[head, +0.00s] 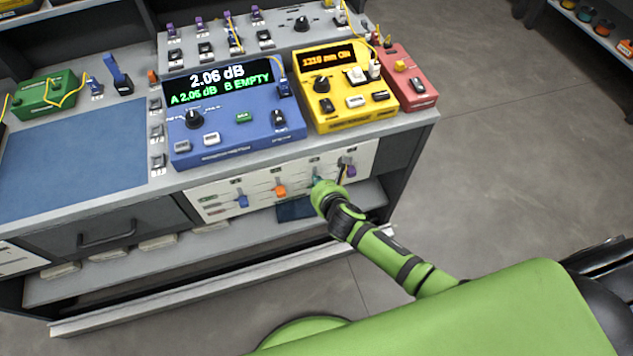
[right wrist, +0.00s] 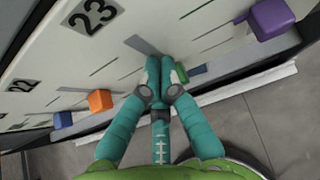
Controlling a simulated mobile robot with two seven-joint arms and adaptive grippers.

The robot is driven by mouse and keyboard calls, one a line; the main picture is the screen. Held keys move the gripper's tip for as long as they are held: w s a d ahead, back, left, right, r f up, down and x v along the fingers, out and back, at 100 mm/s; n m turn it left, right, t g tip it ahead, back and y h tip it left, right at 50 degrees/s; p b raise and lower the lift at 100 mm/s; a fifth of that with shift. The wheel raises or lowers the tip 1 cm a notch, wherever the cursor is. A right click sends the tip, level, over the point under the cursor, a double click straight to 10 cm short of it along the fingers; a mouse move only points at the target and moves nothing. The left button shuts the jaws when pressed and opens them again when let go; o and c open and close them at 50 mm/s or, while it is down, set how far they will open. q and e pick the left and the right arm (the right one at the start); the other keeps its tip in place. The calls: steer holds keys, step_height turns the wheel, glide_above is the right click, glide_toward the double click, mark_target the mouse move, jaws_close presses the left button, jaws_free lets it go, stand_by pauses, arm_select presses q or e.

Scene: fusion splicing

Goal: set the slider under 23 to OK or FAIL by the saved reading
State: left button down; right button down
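The grey-white slider panel (head: 220,203) is on the front of the bench. The label 23 (right wrist: 92,15) shows in the right wrist view, with a grey slot running from below it towards my fingers. My right gripper (right wrist: 160,70) is at the panel in this column, its two teal fingers shut together. A green knob (right wrist: 190,72) shows beside and partly behind the fingertips; whether they touch it is unclear. The blue power meter (head: 235,140) reads 2.06 dB, with A 2.05 dB and B EMPTY beneath. My left gripper is out of view.
Neighbouring knobs are orange (right wrist: 100,100), blue (right wrist: 62,120) and purple (right wrist: 270,18). A yellow light source (head: 345,108) and a red box (head: 409,85) stand on the bench. A drawer (head: 110,229) is at the left, and open floor lies right of the bench.

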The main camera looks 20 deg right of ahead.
steer(key=s+p, duration=0.2)
steer(key=s, duration=0.5)
steer(key=shift+d, duration=0.15)
stand_by(0.3)
stand_by(0.4)
steer(key=s+d+f+m+g, duration=0.3)
steer(key=s+f+m, duration=0.5)
steer(key=f, duration=0.1)
steer(key=s+d+f+m+g, duration=0.3)
steer(key=s+f+m, duration=0.4)
steer(key=f+m, duration=0.1)
steer(key=s+d+f+m+g, duration=0.1)
steer(key=s+f+m, duration=0.3)
steer(key=s+m, duration=0.5)
steer(key=s+d+f+m+g, duration=0.1)
steer(key=s+f+m+g, duration=0.2)
steer(key=s+m, duration=0.6)
steer(key=s+f, duration=0.1)
steer(key=s, duration=0.2)
steer(key=shift+s+f, duration=0.15)
steer(key=shift+s, duration=0.1)
stand_by(2.4)
